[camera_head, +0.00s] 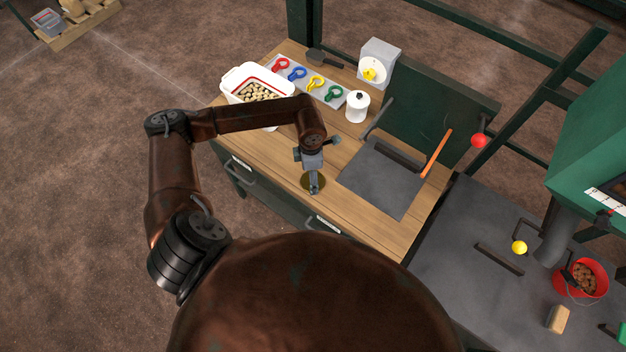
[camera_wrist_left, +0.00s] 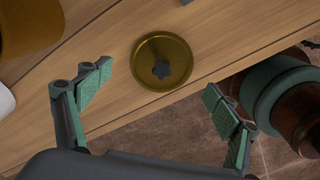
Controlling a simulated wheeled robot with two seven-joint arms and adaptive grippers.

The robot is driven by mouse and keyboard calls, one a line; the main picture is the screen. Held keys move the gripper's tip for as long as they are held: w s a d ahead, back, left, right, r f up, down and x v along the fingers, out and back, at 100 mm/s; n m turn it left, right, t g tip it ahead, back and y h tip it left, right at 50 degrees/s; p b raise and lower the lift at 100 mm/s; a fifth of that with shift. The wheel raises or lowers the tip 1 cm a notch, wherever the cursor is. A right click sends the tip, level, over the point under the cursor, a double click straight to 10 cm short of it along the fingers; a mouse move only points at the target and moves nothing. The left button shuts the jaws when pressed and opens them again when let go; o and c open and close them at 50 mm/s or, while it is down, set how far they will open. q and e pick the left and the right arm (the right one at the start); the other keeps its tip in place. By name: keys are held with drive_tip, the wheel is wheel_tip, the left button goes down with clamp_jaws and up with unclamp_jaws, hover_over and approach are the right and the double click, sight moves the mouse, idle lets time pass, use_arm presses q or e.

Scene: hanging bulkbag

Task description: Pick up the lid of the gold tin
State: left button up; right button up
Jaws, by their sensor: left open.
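I cannot tell how tall the tin under the lid is. My right gripper is not in view.
A white tub of pale pieces (camera_head: 238,78), a tray of coloured rings (camera_head: 303,80) and a white canister (camera_head: 357,106) stand behind. A dark plate (camera_head: 382,183) lies to the right. A brownish-gold rounded thing (camera_wrist_left: 28,25) fills the wrist view's upper left corner.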

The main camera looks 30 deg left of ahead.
sight(305, 181)
use_arm(q)
wheel_tip(305, 181, down, 3)
drive_tip(key=shift+r, duration=0.15)
drive_tip(key=c, duration=1)
